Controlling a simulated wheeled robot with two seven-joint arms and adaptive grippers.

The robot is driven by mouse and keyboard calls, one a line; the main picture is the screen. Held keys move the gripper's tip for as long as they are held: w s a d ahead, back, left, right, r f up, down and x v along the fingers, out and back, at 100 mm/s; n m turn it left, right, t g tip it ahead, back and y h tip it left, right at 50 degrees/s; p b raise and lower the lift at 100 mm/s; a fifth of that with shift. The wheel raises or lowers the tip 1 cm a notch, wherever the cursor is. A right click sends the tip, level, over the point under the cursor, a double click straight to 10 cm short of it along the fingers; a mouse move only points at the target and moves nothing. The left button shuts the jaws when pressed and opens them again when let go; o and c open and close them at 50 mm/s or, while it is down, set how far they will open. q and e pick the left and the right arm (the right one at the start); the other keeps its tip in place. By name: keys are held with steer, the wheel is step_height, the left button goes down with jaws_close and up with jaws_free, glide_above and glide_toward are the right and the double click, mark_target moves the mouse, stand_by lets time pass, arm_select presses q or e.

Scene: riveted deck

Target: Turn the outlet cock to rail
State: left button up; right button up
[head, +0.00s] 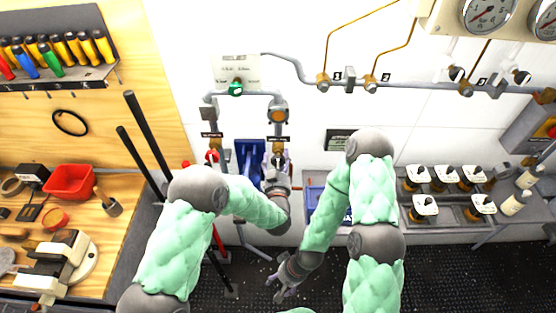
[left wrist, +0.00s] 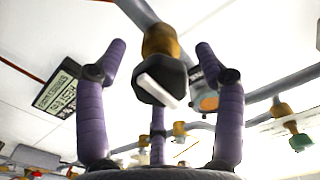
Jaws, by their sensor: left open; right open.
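The cock in front of my left gripper has a brass body (head: 278,147) below a label on the right pipe branch; its lower part is hidden by the gripper in the head view. In the left wrist view its dark knob with a white bar (left wrist: 160,82) lies between the spread purple fingers, with no clear contact. My left gripper (head: 277,163) is open. My right gripper (head: 286,284) is open and empty, low over the dark floor. Another cock with a red handle (head: 212,156) is on the left branch. Which one is the outlet I cannot read.
A green-handled valve (head: 237,88) sits on the pipe above. Brass valves (head: 323,79) line the wall pipe to the right. A workbench with a red bin (head: 70,182) stands left. A grey shelf (head: 446,210) with several knobbed cocks stands right. Black bars (head: 147,132) lean left.

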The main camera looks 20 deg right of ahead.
arm_select(q)
steer(key=c, duration=1.2)
steer(key=shift+o, duration=0.2)
steer(key=shift+w+f+n+b, duration=0.1)
steer(key=shift+n+b, duration=0.4)
steer(key=shift+b, duration=0.4)
steer(key=n+b, duration=1.5)
steer(key=b, duration=0.5)
steer(key=shift+n+b, duration=1.1)
